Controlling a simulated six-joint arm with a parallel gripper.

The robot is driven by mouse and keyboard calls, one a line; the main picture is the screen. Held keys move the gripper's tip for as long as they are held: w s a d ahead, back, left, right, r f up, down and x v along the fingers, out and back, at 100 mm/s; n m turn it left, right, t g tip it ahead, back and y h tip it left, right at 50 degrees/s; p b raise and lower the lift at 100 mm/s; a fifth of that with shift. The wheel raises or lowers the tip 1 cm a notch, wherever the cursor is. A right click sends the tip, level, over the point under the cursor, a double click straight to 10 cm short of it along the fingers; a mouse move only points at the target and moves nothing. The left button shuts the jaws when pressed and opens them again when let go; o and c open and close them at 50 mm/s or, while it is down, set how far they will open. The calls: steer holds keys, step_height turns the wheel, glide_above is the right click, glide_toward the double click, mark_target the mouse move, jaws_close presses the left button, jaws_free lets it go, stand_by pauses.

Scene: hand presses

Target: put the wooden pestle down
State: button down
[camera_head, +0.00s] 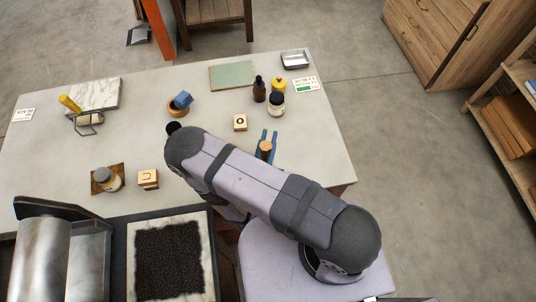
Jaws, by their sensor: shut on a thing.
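The wooden pestle (265,147) shows as a short, light brown round end near the right part of the table. My gripper (269,137) has blue fingers and is shut on the pestle. My arm hides the lower part of the gripper and the table just in front of it. I cannot tell whether the pestle touches the table or hangs above it.
A dark bottle (259,91), a jar (276,104) and a green mat (232,76) are behind. The table (315,140) is bare right of the gripper.

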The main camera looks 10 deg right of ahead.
steer(key=shift+f+b, duration=2.3)
steer(key=shift+f, duration=1)
steer(key=shift+f, duration=0.1)
steer(key=c, duration=1.7)
jaws_free()
steer(key=shift+o, duration=0.2)
steer(key=shift+s+a, duration=0.1)
steer(key=shift+v, duration=2.65)
